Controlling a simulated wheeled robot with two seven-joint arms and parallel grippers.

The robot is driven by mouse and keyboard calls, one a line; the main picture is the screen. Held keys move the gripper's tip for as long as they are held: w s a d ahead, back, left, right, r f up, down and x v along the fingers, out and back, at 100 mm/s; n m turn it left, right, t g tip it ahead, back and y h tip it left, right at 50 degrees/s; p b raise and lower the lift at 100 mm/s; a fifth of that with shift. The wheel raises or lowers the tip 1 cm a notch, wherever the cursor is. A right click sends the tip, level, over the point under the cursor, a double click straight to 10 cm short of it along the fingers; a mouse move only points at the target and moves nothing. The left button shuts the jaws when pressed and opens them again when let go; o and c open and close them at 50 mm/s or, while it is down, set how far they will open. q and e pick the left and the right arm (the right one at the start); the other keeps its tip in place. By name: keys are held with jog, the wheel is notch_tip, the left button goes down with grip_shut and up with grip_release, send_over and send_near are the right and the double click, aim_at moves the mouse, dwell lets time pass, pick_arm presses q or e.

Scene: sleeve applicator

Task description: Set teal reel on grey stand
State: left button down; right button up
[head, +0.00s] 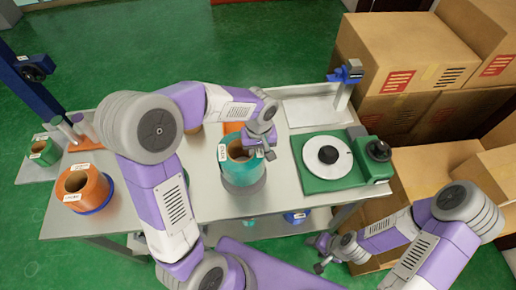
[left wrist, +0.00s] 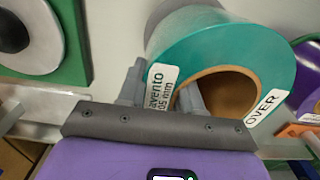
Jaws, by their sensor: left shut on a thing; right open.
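The teal reel (head: 240,175) stands upright near the middle of the table, with a brown hollow core and white labels. My left gripper (head: 260,150) is shut on its wall; in the left wrist view (left wrist: 160,95) one finger is outside the teal reel (left wrist: 215,50) and the other reaches into the core. A round grey stand (head: 250,191) shows directly below the reel. Whether the reel touches it or hangs just above it, I cannot tell. My right gripper (head: 325,254) is open and empty, low beyond the table's front edge.
A green machine (head: 318,184) with a white disc stands right of the reel. An orange reel (head: 82,187) on a blue base is at the left. Another orange reel (head: 232,127) is behind the teal one. Cardboard boxes (head: 400,65) are at the right.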

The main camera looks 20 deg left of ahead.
pick_arm(q)
jog(key=shift+f+b, duration=0.6)
jog(key=shift+f, duration=1.6)
jog(key=shift+f, duration=0.1)
jog(key=c, duration=0.8)
grip_release()
jog(key=shift+o, duration=0.2)
jog(key=shift+r, duration=0.25)
notch_tip(320, 180, up, 12)
jog(key=p, duration=0.3)
jog(key=shift+f, duration=0.15)
